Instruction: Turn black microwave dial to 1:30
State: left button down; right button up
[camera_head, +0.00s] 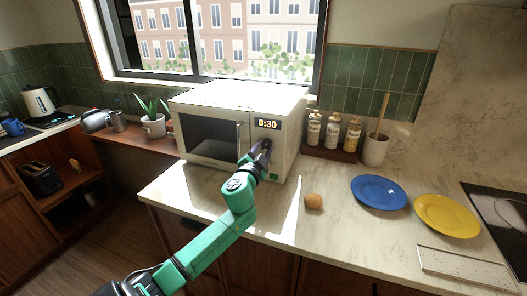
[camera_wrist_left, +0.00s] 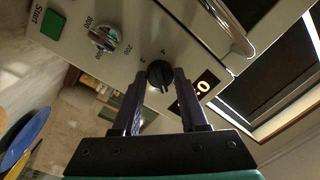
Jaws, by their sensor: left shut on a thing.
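The white microwave (camera_head: 230,98) stands on the counter, and its display (camera_head: 267,124) reads 0:30. The black dial (camera_wrist_left: 160,75) shows in the left wrist view between the two fingers of my left gripper (camera_wrist_left: 160,82). The gripper is shut on it. In the head view my left gripper (camera_head: 262,150) reaches the control panel below the display and hides the dial. A silver dial (camera_wrist_left: 103,37) with power numbers and a green Start button (camera_wrist_left: 50,25) lie beside it on the panel. My right gripper is not in view.
A vertical door handle (camera_head: 239,138) is just left of the panel. Spice jars (camera_head: 333,130) and a utensil pot (camera_head: 375,149) stand to the right. A round brown item (camera_head: 313,201), a blue plate (camera_head: 379,191) and a yellow plate (camera_head: 447,215) lie on the counter.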

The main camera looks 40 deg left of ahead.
pick_arm(q)
jog(key=m, duration=0.6)
jog(key=shift+t, duration=0.3)
jog(key=m+h, duration=0.1)
jog(key=m, duration=0.4)
jog(key=shift+m, duration=0.4)
jog(key=shift+c, duration=2.2)
grip_release()
jog(key=shift+s, duration=0.1)
